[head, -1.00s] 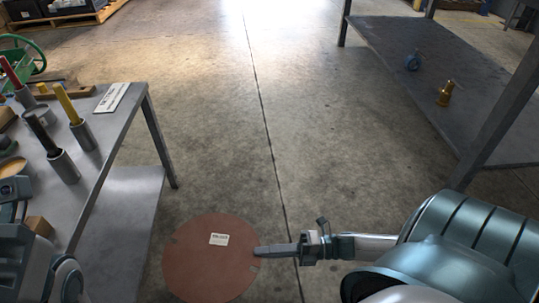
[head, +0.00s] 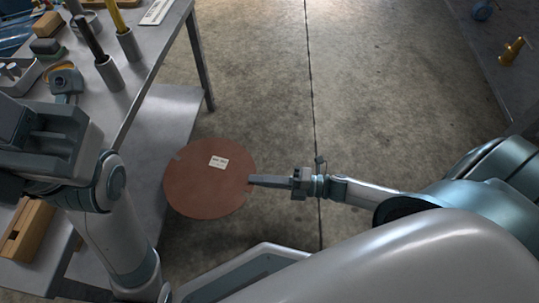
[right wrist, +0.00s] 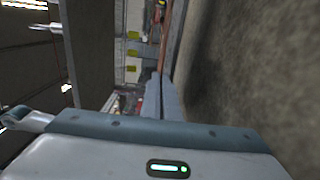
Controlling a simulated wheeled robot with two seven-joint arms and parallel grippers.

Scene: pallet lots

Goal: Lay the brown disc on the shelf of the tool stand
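The brown disc (head: 208,190) is a flat, round plate with a small white label and a notch in its rim. My right gripper (head: 253,181) is shut on its right edge. In the right wrist view the disc (right wrist: 164,42) shows nearly edge-on as a thin reddish strip beyond the fingers (right wrist: 160,100). The tool stand (head: 150,62) is the grey metal table at the left, with its lower shelf (head: 163,112) beneath the top. The disc's left edge overlaps the shelf's edge in the picture; I cannot tell its height.
Upright tool holders (head: 108,74), a wooden block (head: 47,25) and other items crowd the stand's top. A stand leg (head: 201,62) rises behind the disc. Another dark table (head: 480,50) stands at the right with a brass part (head: 512,50). The floor between is clear.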

